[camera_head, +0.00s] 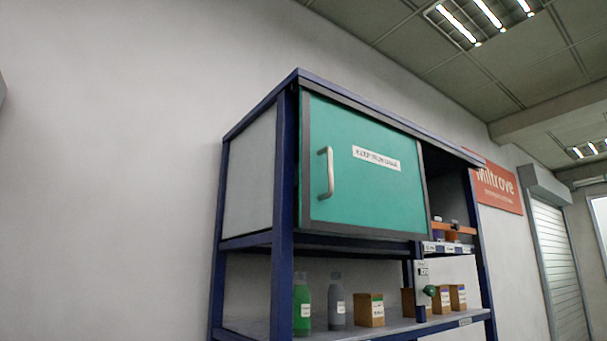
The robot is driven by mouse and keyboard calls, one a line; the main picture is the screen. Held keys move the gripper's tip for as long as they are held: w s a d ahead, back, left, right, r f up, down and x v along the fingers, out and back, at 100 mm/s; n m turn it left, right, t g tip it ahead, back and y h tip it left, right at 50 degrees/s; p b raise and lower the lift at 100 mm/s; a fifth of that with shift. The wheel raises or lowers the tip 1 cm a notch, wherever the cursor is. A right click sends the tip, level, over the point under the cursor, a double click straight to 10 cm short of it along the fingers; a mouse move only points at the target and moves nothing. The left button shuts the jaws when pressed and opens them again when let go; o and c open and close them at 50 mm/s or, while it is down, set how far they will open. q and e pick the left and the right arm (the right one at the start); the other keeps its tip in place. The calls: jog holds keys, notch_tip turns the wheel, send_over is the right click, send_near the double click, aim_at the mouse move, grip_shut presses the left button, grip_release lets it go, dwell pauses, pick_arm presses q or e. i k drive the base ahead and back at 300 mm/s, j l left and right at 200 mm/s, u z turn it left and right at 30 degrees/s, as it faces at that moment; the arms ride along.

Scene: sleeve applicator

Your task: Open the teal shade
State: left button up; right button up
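The teal shade (364,171) is a flat panel in a grey frame on the upper part of a blue-framed shelf unit. It covers the left and middle of the upper compartment and looks closed. A silver vertical bar handle (326,173) sits near its left edge. A white label (376,157) is on its upper middle. Neither of my grippers is in view, and nothing touches the handle. What is behind the panel is hidden.
The lower shelf (390,328) holds a green bottle (302,304), a grey bottle (336,302) and several small cardboard boxes (370,310). An open bay right of the panel holds small items (453,231). A blue post (283,210) stands left of the panel. A roller door (559,262) is far right.

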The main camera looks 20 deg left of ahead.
aim_at(359, 173)
jog(key=u, duration=0.2)
jog(key=i+l+u, duration=0.45)
jog(key=l+u, duration=0.25)
